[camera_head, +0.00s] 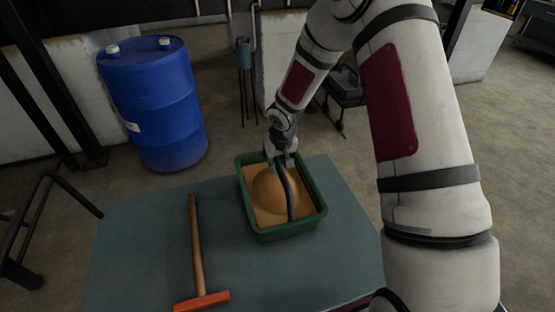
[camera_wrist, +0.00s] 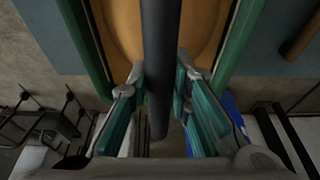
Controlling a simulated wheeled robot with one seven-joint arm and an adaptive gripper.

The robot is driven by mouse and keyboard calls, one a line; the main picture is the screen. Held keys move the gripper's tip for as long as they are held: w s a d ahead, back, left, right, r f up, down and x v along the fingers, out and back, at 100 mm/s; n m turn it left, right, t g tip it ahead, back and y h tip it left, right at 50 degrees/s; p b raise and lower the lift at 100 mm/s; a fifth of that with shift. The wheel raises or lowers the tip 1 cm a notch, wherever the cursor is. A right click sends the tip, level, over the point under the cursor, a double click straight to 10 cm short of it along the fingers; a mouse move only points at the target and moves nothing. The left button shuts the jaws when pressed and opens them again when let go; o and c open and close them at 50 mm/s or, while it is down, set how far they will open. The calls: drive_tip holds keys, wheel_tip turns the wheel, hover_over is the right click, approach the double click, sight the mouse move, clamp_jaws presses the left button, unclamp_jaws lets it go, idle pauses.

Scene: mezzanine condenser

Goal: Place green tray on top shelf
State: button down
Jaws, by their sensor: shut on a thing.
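The green tray (camera_head: 290,232) is at the back part of the blue-grey table. It has a tan inside with a round dome and a dark bar handle (camera_head: 291,196) arching over it. My gripper (camera_head: 281,158) reaches the tray's far end from above. In the wrist view my gripper (camera_wrist: 160,78) has its teal-padded fingers on either side of the dark handle (camera_wrist: 160,30), shut on it. The tray's green sides (camera_wrist: 240,38) show left and right there. I cannot tell whether the tray rests on the table or hangs just above it. No top shelf is clearly seen.
A hammer (camera_head: 197,245) with a wooden handle and orange head lies on the table (camera_head: 135,250), left of the tray. A blue barrel (camera_head: 155,105) stands on the floor behind left. A dark metal frame (camera_head: 30,225) is at the left. The table's left part is clear.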

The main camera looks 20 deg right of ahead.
drive_tip(key=shift+w+r, duration=0.15)
drive_tip(key=c, duration=1.5)
unclamp_jaws()
drive_tip(key=shift+o, duration=0.2)
